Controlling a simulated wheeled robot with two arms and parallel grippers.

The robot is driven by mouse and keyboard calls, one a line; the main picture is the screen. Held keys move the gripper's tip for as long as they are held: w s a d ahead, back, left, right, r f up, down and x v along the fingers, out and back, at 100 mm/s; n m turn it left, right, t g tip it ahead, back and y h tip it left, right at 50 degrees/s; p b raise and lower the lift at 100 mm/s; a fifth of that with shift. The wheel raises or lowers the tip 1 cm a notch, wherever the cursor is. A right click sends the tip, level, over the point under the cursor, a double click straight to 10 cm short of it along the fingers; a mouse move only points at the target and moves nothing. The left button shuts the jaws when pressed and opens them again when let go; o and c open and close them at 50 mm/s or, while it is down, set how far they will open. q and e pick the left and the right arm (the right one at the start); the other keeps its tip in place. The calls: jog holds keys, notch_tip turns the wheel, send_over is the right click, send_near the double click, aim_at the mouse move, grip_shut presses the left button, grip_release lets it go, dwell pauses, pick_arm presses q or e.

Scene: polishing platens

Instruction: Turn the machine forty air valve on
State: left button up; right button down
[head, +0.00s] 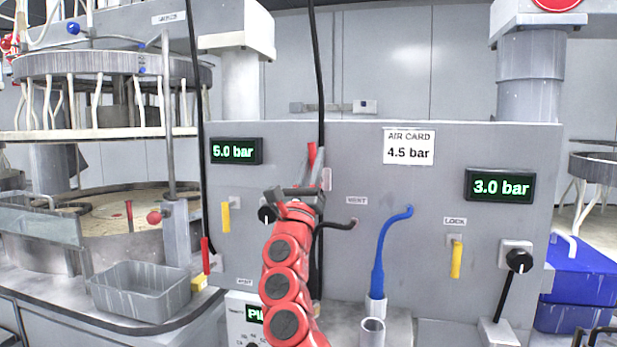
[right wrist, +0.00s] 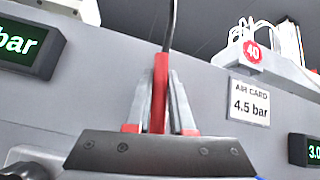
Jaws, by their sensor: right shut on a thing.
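My right gripper (head: 308,188) is at the middle of the grey panel. In the right wrist view its two fingers (right wrist: 160,108) are shut on an upright red handle (right wrist: 159,88). The handle (head: 312,157) lines up with a thin black hose (head: 318,65) that runs upward. The fingers and my arm hide its lower end. A similar red piece (head: 205,254) hangs on another black hose at the left. A red round sign "40" (right wrist: 252,51) is at upper right in the wrist view. My left gripper is not in view.
The panel (head: 345,250) has two yellow levers, left (head: 226,217) and right (head: 456,259), both pointing down. Displays read 5.0 bar (head: 236,151) and 3.0 bar (head: 499,186); the air card (head: 409,146) reads 4.5 bar. A blue hose (head: 380,255) stands right of my arm.

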jog(key=shift+s+d+m+g+h, duration=0.1)
jog(key=shift+d+m+g+h, duration=0.1)
jog(key=shift+m+g+h, duration=0.55)
jog(key=shift+d+m+g+h, duration=0.15)
jog(key=shift+m+g+h, duration=0.1)
jog(key=shift+m+h, duration=0.9)
jog(key=shift+m, duration=0.3)
jog(key=c, duration=0.8)
grip_release()
jog(key=b+v, duration=0.3)
jog(key=v, duration=1.4)
jog(key=shift+s+f, duration=0.1)
jog(key=shift+s, duration=0.05)
jog(key=shift+a, duration=0.1)
